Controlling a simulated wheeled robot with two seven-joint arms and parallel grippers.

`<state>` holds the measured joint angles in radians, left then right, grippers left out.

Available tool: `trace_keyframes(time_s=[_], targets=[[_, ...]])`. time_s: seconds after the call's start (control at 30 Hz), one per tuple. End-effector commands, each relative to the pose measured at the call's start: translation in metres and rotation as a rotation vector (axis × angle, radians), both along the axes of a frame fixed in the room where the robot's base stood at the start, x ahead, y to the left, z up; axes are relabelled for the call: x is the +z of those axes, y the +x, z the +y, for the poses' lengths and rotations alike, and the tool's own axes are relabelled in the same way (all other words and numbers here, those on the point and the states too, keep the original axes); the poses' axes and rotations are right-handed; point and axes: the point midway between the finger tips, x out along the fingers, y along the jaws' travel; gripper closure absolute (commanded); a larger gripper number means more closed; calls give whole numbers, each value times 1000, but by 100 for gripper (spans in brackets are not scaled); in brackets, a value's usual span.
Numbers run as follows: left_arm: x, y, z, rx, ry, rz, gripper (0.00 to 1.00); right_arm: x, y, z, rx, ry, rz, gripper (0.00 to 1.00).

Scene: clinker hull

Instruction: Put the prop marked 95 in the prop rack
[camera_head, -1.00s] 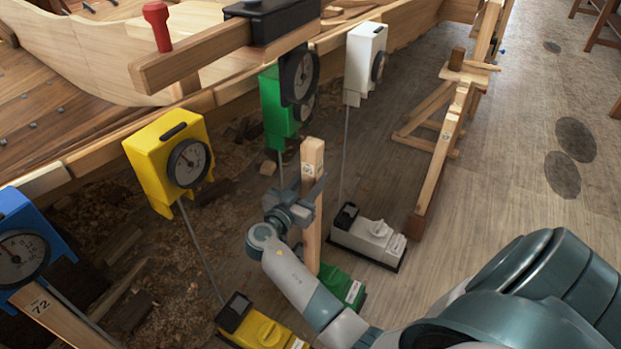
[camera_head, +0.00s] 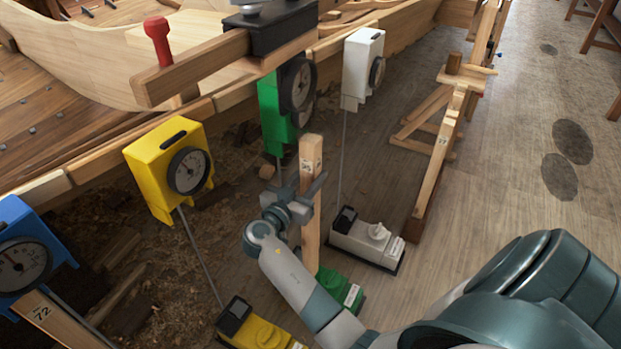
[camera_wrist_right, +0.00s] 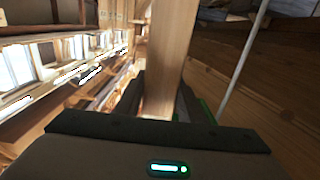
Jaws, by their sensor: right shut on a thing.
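A square wooden prop (camera_head: 310,230) stands nearly upright in the middle of the head view. A small dark mark near its top is too small to read surely. My right gripper (camera_head: 296,200) is shut around its upper part. In the right wrist view the prop (camera_wrist_right: 172,50) rises between the dark jaws (camera_wrist_right: 165,100). The prop's foot is hidden by my right arm and a green box. Another prop, marked 72 (camera_head: 45,312), slants at the lower left. I cannot clearly make out a prop rack. My left gripper is not in view.
Gauges stand along the hull: blue (camera_head: 28,255), yellow (camera_head: 165,172), green (camera_head: 275,115) and white (camera_head: 360,62). Yellow (camera_head: 255,330), green (camera_head: 340,288) and white (camera_head: 368,240) floor units stand close to the prop. A wooden trestle (camera_head: 450,110) is to the right, with open floor beyond.

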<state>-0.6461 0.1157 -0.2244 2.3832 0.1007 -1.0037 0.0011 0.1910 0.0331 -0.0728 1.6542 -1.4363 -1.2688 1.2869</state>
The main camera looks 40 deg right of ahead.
Motion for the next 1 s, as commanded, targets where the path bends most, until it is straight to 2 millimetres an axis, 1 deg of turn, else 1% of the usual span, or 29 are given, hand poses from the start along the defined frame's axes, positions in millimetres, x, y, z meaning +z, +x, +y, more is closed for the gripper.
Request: trace_keyframes(time_s=[0.03,0.6,0.8,1.0], targets=[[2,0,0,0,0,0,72,5,0,0,0,-2,-3,100],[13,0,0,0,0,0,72,31,1,0,1,-1,-3,100],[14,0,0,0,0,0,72,36,1,0,1,-2,-2,100],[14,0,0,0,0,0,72,37,1,0,1,-2,-2,100]])
